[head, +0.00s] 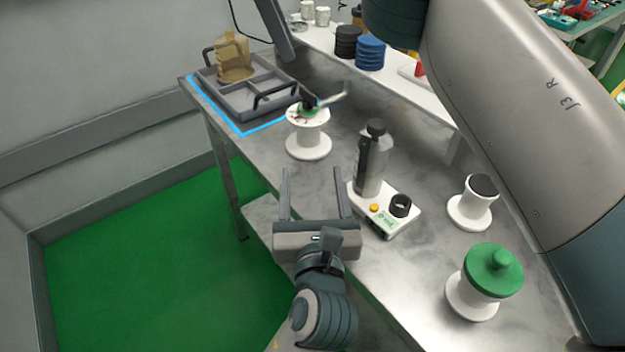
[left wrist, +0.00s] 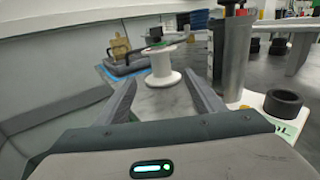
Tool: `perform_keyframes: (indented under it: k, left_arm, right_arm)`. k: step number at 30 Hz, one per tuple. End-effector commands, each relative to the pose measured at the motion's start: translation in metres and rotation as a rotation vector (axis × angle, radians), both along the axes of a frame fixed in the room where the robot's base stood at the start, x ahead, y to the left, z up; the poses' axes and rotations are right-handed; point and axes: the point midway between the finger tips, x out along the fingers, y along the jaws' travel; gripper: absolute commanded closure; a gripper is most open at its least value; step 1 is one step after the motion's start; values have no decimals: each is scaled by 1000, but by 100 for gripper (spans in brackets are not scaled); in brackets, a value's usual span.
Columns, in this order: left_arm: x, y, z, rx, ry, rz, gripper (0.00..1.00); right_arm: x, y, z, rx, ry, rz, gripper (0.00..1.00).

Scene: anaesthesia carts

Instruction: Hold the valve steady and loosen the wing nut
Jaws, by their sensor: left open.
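A white spool-shaped stand (head: 309,146) stands on the metal table. On its top sits a small fitting (head: 309,109) with green and black parts and a pale lever reaching right; it looks like the valve, but I cannot clearly make out the wing nut. My left gripper (head: 314,174) is open and empty, its fingers pointing toward this stand from the near side, apart from it. In the left wrist view the stand (left wrist: 163,66) shows between and beyond the fingertips. My right arm crosses the right side of the head view; its gripper is not visible.
Right of my left gripper a grey canister (head: 376,165) stands on a white base (head: 408,217) with a black ring. More white stands carry a dark pad (head: 484,185) and a green knobbed disc (head: 492,270). A grey tray (head: 236,101) lies at the back left.

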Motion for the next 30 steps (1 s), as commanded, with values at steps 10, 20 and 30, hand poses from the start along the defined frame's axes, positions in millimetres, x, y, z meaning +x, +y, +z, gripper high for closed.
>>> perform_keyframes:
  k: [10, 20, 30]
  left_arm:
    - [12, 0, 0, 0, -2, 0, 38]
    - [58, 3, 1, -1, -1, 0, 38]
    - [114, 4, 0, 0, 0, 0, 38]
  right_arm:
    - [0, 0, 0, 0, 0, 0, 69]
    - [0, 0, 0, 0, 0, 0, 69]
    - [0, 0, 0, 0, 0, 0, 69]
